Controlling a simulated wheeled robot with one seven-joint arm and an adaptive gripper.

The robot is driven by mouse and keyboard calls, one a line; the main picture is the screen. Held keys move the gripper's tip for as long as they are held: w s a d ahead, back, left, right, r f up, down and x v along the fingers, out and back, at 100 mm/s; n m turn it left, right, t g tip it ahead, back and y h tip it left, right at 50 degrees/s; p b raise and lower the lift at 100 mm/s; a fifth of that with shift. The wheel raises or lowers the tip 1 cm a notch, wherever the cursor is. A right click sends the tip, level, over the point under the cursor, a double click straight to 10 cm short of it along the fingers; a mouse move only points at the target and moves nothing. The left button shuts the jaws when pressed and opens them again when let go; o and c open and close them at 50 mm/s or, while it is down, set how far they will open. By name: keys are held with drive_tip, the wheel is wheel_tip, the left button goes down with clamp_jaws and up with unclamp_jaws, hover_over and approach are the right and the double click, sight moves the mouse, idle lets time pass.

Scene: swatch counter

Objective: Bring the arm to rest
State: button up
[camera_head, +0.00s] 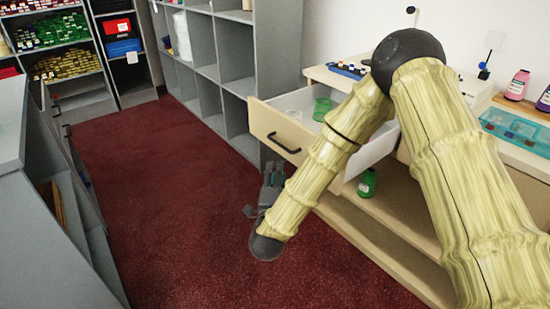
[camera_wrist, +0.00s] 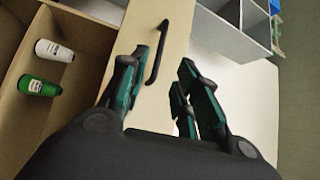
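My arm, with its pale yellow ribbed links, reaches down over the counter's front edge in the head view. My gripper (camera_head: 268,187) hangs over the red carpet, below the open drawer's front. In the wrist view my gripper (camera_wrist: 160,88) has its dark green fingers spread apart, with nothing seen between the tips. The pale wood drawer (camera_head: 262,122) is pulled out. Its black handle (camera_head: 284,143) also shows beyond the fingers in the wrist view (camera_wrist: 157,52); the gripper appears apart from it.
A green bottle (camera_head: 367,184) stands on the shelf under the drawer; a white bottle (camera_wrist: 54,50) lies near it in the wrist view. A green cup (camera_head: 322,108) is in the drawer. Grey cubbies (camera_head: 236,52) stand behind, a grey cabinet (camera_head: 40,215) at left. Carpet (camera_head: 150,170) between is clear.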

drive_tip(key=s+d+f+n+g+y, duration=0.1)
drive_tip(key=s+d+f+n+g, duration=0.2)
drive_tip(key=s+f, duration=0.35)
drive_tip(key=s+d+f+n+g+y, duration=0.1)
drive_tip(key=s+d+f+n+g, duration=0.25)
drive_tip(key=f, duration=0.65)
drive_tip(key=s+d+f+n+g+y, duration=0.25)
drive_tip(key=s+f+n, duration=0.2)
drive_tip(key=f, duration=0.45)
drive_tip(key=s+d+f+n+g+h, duration=0.1)
drive_tip(key=s+d+f+g, duration=0.15)
drive_tip(key=s, duration=0.35)
drive_tip(key=s+d+f+n+g, duration=0.2)
drive_tip(key=s+f, duration=0.2)
drive_tip(key=s, duration=0.2)
drive_tip(key=s+d+f+n+g, duration=0.1)
drive_tip(key=s+d+n+g, duration=0.2)
drive_tip(key=s, duration=0.6)
drive_tip(key=s+d+f+g, duration=0.25)
drive_tip(key=s+d, duration=0.25)
drive_tip(key=s, duration=0.4)
wheel_tip(320, 180, up, 19)
drive_tip(key=h+p, duration=0.1)
drive_tip(key=p, duration=1.7)
drive_tip(key=shift+w, duration=0.25)
